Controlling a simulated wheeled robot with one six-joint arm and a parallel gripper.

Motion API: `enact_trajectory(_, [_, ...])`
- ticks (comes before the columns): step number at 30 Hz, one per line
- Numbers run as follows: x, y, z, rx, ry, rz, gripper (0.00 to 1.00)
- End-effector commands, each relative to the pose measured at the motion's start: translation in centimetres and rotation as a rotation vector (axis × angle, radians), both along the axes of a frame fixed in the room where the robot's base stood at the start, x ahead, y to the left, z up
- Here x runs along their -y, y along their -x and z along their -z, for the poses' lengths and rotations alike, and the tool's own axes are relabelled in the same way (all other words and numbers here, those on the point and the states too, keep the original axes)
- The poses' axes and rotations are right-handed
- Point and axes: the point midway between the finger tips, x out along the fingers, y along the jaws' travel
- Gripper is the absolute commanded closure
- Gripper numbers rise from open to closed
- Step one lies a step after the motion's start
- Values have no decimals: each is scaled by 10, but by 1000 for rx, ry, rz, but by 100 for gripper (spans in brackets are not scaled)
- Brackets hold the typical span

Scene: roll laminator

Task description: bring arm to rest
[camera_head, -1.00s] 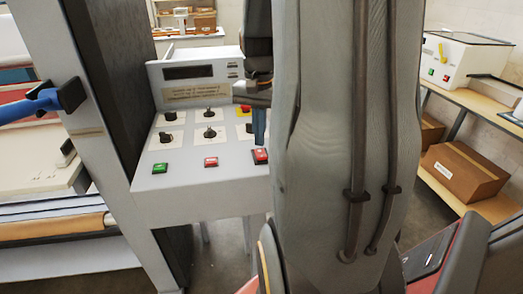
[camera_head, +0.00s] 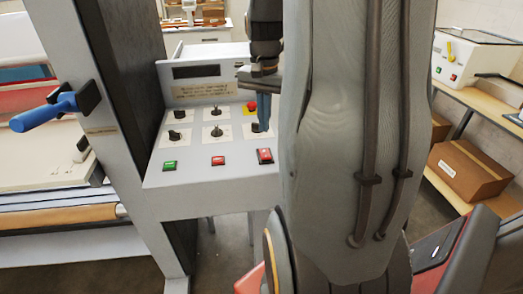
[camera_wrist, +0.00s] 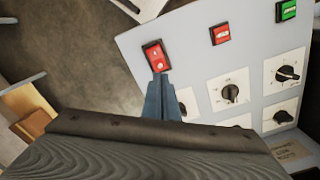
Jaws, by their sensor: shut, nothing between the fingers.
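My gripper (camera_head: 263,128) is shut and empty, its blue-grey fingers together. It hangs over the right side of the grey control panel (camera_head: 205,205), just above a red rocker switch (camera_head: 265,156) in the picture. In the wrist view my gripper (camera_wrist: 160,76) shows its fingertips beside the lower edge of the red rocker switch (camera_wrist: 155,55). I see no contact, but the exact gap cannot be told. My large grey arm link fills the middle right of the head view and hides what lies behind it.
The panel carries black knobs (camera_head: 217,131), a red button (camera_head: 218,161) and a green button (camera_head: 169,166). A blue-handled crank (camera_head: 45,113) juts out at left by the laminator post (camera_head: 130,140). Shelves at right hold a cardboard box (camera_head: 467,171) and a white machine (camera_head: 475,58).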

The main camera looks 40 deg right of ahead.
Motion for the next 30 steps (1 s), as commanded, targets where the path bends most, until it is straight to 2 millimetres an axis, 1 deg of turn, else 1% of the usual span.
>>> enact_trajectory(8, [0, 0, 0, 0, 0, -2, 100])
enact_trajectory(11, [-11, -3, 2, 7, 4, -41, 100])
enact_trajectory(14, [-39, -8, 8, 26, 16, -152, 100])
enact_trajectory(17, [-84, -12, 17, 58, 36, -335, 100])
enact_trajectory(18, [-103, -13, 21, 73, 44, -416, 100])
enact_trajectory(21, [-143, -10, 29, 108, 65, -593, 100])
enact_trajectory(24, [-174, -5, 36, 136, 82, -732, 100])
enact_trajectory(30, [-221, 9, 46, 183, 109, -957, 100])
